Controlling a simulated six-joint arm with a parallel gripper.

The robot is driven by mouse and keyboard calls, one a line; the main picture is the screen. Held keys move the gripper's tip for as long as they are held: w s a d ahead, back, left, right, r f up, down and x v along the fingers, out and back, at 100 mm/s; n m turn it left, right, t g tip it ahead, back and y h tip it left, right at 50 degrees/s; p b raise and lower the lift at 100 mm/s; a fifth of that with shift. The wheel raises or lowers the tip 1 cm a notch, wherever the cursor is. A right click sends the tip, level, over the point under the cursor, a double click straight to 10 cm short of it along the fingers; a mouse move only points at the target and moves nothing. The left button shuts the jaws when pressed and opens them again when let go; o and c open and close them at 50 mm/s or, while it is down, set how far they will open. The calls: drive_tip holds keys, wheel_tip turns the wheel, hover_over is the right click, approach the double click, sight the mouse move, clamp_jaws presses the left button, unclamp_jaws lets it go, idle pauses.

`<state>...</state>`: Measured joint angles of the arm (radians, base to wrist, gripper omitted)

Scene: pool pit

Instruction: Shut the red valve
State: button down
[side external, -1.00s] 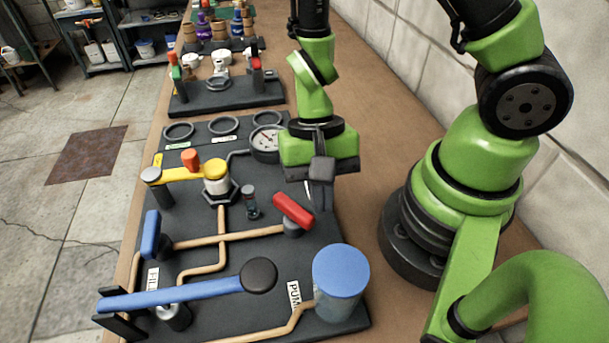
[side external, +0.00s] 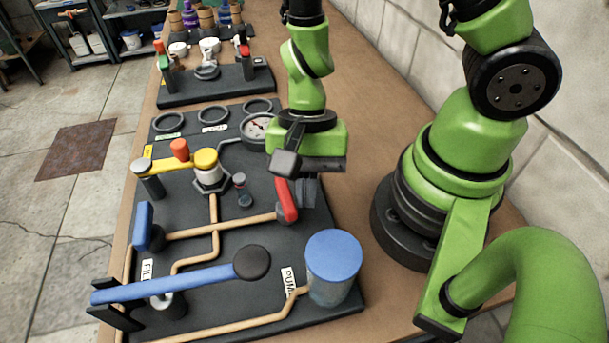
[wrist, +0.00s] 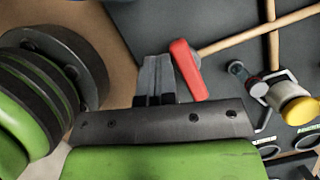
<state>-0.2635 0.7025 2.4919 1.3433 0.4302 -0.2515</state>
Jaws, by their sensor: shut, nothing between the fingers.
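The red valve handle (side external: 287,201) sits on its grey stem at the right end of a tan pipe (side external: 222,231) on the dark board. It points steeply along the board, roughly crosswise to the pipe. In the wrist view the red handle (wrist: 187,68) is just right of the fingers. My gripper (side external: 306,190) is shut and empty, pointing down beside the handle on its wall side. The fingers also show in the wrist view (wrist: 157,78). They are very close to the handle; I cannot tell whether they touch. The handle partly hides them in the side view.
A yellow valve (side external: 206,160), a small gauge-like fitting (side external: 242,188), a blue lever (side external: 165,287) and a blue-topped pump cylinder (side external: 333,262) stand on the same board (side external: 215,285). A round dial (side external: 256,127) is behind. Bare bench lies between the board and my base.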

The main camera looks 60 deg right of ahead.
drive_tip(key=shift+w, duration=0.6)
drive_tip(key=shift+r, duration=0.15)
drive_tip(key=shift+w+r, duration=0.1)
drive_tip(key=shift+r, duration=0.15)
drive_tip(key=v, duration=0.9)
drive_tip(key=shift+s, duration=0.3)
drive_tip(key=shift+d+r, duration=0.1)
drive_tip(key=shift+d, duration=0.05)
